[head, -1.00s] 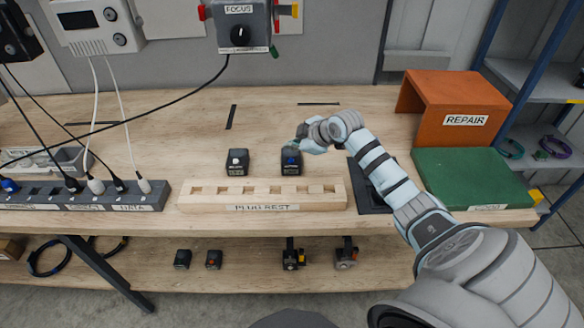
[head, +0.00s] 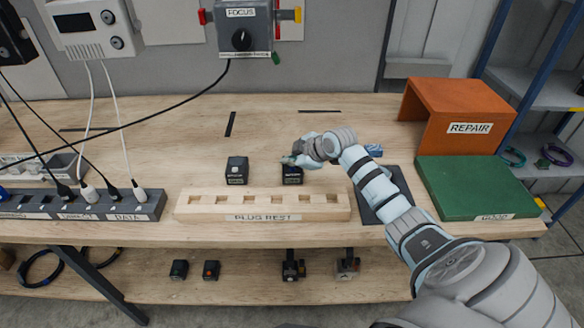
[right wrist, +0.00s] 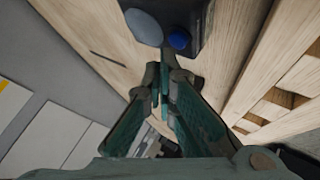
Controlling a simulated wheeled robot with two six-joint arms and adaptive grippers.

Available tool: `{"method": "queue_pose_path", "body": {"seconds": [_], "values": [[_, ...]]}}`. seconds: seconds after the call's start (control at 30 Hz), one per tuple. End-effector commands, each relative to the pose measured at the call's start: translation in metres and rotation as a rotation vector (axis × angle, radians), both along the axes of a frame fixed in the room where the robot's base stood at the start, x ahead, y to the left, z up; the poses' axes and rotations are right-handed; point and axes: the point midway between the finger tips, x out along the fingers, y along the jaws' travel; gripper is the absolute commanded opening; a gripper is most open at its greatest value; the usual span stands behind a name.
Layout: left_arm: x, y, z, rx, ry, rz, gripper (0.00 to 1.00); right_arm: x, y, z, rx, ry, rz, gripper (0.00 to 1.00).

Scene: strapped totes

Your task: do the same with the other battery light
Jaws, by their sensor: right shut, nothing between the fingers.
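Two small black boxes that look like the battery lights stand on the bench behind the plug rest. The left box (head: 237,171) has a pale knob on top, and my gripper is clear of it. The right box (head: 293,179) has its top mostly hidden by my right gripper (head: 290,160). In the right wrist view this box (right wrist: 192,14) shows a grey dome and a blue button (right wrist: 179,40). My right gripper's fingers (right wrist: 158,78) are shut and empty, close to the box's edge. I cannot tell whether they touch it. My left gripper is out of view.
The wooden plug rest (head: 263,206) lies just in front of the boxes. A power strip (head: 80,204) with plugs and cords is at left. An orange repair stand (head: 455,108) and a green mat (head: 463,186) are at right.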

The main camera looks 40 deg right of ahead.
Motion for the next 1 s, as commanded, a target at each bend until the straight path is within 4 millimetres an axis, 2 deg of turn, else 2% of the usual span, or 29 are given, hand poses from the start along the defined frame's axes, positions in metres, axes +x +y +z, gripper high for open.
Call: {"method": "queue_pose_path", "body": {"seconds": [0.5, 0.73, 1.0], "values": [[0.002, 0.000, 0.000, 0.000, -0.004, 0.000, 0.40, 0.000, 0.000, 0.000, 0.000, 0.000, 0.000, 0.00], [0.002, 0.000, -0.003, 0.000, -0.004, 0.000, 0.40, 0.000, 0.000, -0.009, 0.001, 0.001, -0.001, 0.00], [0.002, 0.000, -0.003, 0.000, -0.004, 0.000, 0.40, 0.000, 0.000, -0.009, 0.000, 0.001, 0.000, 0.00]]}}
